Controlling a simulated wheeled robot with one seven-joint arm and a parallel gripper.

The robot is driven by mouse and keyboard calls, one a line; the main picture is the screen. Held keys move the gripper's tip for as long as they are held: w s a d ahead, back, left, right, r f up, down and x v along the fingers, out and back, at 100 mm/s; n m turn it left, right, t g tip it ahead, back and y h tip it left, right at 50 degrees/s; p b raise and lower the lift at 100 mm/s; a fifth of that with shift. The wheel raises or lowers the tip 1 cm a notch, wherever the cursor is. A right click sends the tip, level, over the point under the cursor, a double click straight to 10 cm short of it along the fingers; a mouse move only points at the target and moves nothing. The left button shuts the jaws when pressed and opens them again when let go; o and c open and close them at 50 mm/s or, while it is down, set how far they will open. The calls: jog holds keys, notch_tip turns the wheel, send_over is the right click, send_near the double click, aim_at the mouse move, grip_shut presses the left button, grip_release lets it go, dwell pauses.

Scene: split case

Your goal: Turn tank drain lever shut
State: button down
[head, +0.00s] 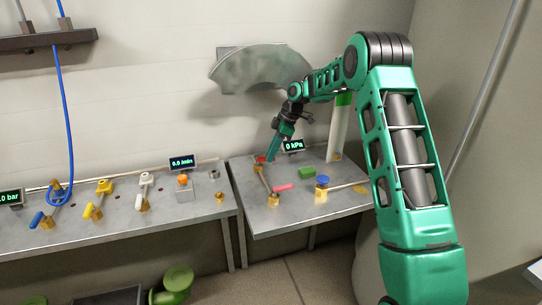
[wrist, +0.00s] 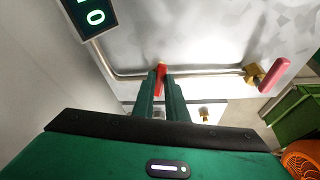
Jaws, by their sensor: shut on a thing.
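My gripper (head: 268,157) reaches down to the back left of the right-hand metal table. In the wrist view its two fingers (wrist: 161,98) are shut on a small red lever handle (wrist: 160,78); the red also shows in the head view (head: 260,159). A second lever, pink-red (head: 285,187), sits on a brass valve (head: 274,199) at the table's front; it also shows in the wrist view (wrist: 274,76), apart from my gripper. No label shows which lever is the tank drain. The gripped lever's valve body is mostly hidden by my fingers.
A 0 kPa display (head: 293,146) stands behind my gripper. A green block (head: 306,173), a blue-knobbed valve (head: 322,183) and a tall pale tube (head: 339,130) stand to the right. The left bench (head: 120,225) carries blue, yellow and white levers. A thin pipe (wrist: 205,70) runs along the table.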

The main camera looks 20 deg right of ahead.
jog(key=shift+w+d, duration=0.1)
jog(key=shift+d, duration=0.1)
jog(key=c, duration=1.8)
grip_release()
jog(key=shift+o, duration=0.2)
jog(key=shift+a, duration=0.1)
jog(key=w+v, duration=0.1)
jog(key=v, duration=0.9)
jog(key=shift+s+d+r, duration=0.25)
jog(key=shift+s+r, duration=0.05)
jog(key=shift+s, duration=0.2)
